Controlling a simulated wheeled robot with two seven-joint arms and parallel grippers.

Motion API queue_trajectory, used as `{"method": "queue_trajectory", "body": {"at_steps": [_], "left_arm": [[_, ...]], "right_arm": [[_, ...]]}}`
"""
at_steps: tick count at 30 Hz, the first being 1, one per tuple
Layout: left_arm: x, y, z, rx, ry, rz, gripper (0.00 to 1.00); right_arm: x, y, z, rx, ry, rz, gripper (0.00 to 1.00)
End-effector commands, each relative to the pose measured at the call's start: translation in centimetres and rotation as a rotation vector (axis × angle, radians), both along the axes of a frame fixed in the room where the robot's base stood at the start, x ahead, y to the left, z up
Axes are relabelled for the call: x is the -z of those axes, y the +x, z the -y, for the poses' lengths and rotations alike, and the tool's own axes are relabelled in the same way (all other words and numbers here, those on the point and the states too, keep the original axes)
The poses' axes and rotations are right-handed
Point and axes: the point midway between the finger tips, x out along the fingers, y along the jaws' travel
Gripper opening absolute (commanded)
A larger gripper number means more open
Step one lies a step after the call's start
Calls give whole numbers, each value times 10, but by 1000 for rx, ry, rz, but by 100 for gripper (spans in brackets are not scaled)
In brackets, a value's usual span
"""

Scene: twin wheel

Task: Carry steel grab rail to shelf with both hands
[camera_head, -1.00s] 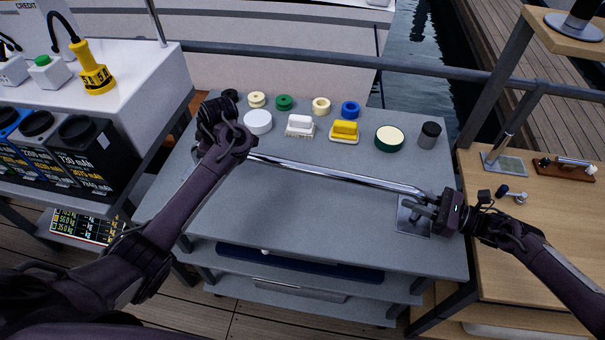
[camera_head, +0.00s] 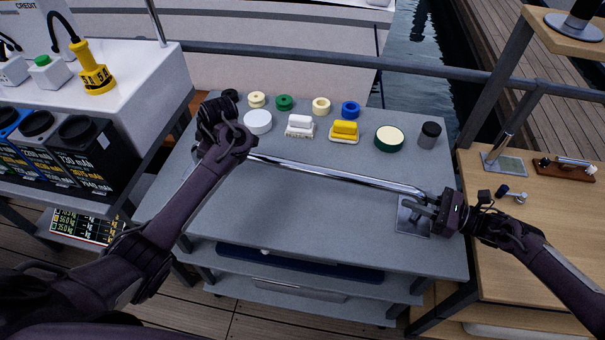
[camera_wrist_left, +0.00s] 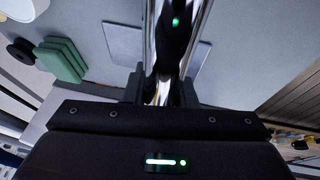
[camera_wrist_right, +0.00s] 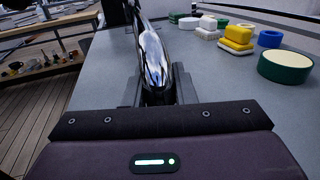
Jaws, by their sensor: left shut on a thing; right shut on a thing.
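The steel grab rail (camera_head: 335,174) is a long shiny bar lying across the grey table, with a square end plate (camera_head: 412,218) at its right end. My right gripper (camera_head: 432,207) is shut on the rail near that end; the rail sits between its fingers in the right wrist view (camera_wrist_right: 155,65). My left gripper (camera_head: 243,152) is shut on the rail's other end, which shows between its fingers in the left wrist view (camera_wrist_left: 165,85). The left arm hides that end in the head view. I cannot tell whether the rail is clear of the table.
Tape rolls, sponges and tins, including a green tin (camera_head: 389,139) and a dark cup (camera_head: 429,135), stand along the back of the grey table (camera_head: 290,220). A wooden shelf unit (camera_head: 535,235) stands at right. Black containers (camera_head: 85,150) are at left. The table's front is clear.

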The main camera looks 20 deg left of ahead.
Motion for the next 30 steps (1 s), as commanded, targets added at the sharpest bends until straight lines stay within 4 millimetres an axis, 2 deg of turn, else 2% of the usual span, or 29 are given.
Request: {"method": "queue_trajectory", "body": {"at_steps": [19,30], "left_arm": [[-6,1,-1,0,1,5,0],[-35,1,-1,-1,1,4,0]], "right_arm": [[-6,1,1,1,1,4,0],[-35,1,1,1,1,3,0]]}}
